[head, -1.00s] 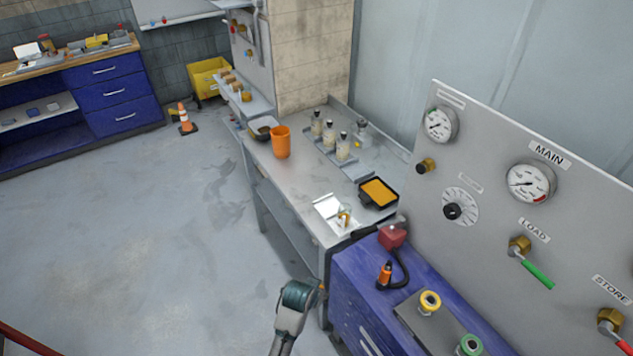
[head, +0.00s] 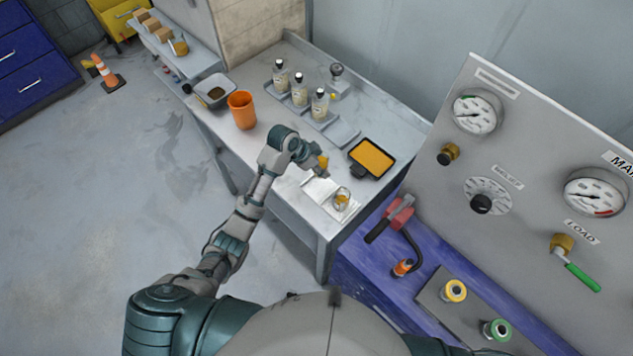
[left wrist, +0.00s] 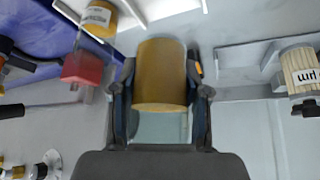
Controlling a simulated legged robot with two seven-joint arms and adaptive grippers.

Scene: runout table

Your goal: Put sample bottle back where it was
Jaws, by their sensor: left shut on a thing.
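My left gripper (head: 318,160) is shut on the sample bottle, an amber thing with a clear, glassy end. It shows large between the fingers in the left wrist view (left wrist: 160,75). In the head view only a small amber bit (head: 323,163) shows past the fingers, above the table near the white sheet. The grey tray (head: 343,133) at the back holds three pale, dark-capped bottles (head: 299,92) in a row. Its near end is bare. My right gripper is not in view.
A glass jar (head: 342,199) stands on the white sheet (head: 318,190). The gauge panel (head: 530,180) rises at the right.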

